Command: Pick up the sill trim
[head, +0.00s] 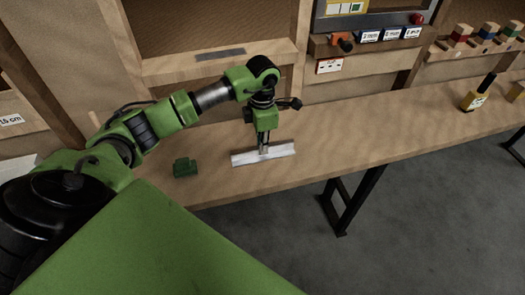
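A long, pale metallic strip, which looks like the sill trim (243,159), is at the wooden bench top, near its front edge. My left gripper (264,150) points down at the middle of the strip, with its fingertips at or touching it. The fingers are small and close together here. I cannot tell whether they are closed on the strip, or whether the strip lies flat on the bench or just above it. My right gripper is not in view.
A small green block (185,167) sits on the bench (400,125) left of the strip. A yellow block with a dark handle (477,94) stands toward the right end. Shelves with labels and coloured blocks line the back. The bench between is clear.

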